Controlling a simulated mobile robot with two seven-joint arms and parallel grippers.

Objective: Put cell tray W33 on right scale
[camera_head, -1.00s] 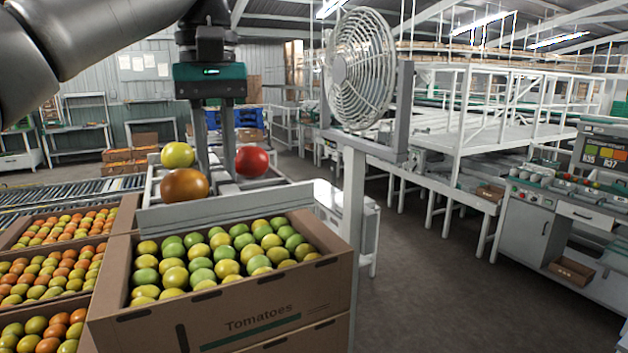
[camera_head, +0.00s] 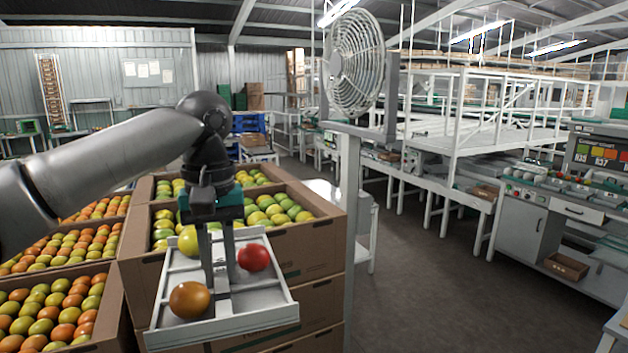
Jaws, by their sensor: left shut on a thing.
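A light grey cell tray (camera_head: 264,318) hangs from my left gripper (camera_head: 222,290), in front of the stacked tomato cartons. The gripper points down and is shut on the tray's middle divider. The tray carries a yellow-green tomato (camera_head: 188,241), an orange-brown tomato (camera_head: 189,299) and a red tomato (camera_head: 253,257) in separate cells. I cannot read a W33 label on it. My right gripper does not show. I cannot make out a scale for certain.
Cartons of green and yellow tomatoes (camera_head: 318,250) stand behind the tray, with open cartons of mixed tomatoes (camera_head: 50,318) at left. A fan on a post (camera_head: 354,65) rises right of them. A grey workbench (camera_head: 532,222) stands at right. The floor between is clear.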

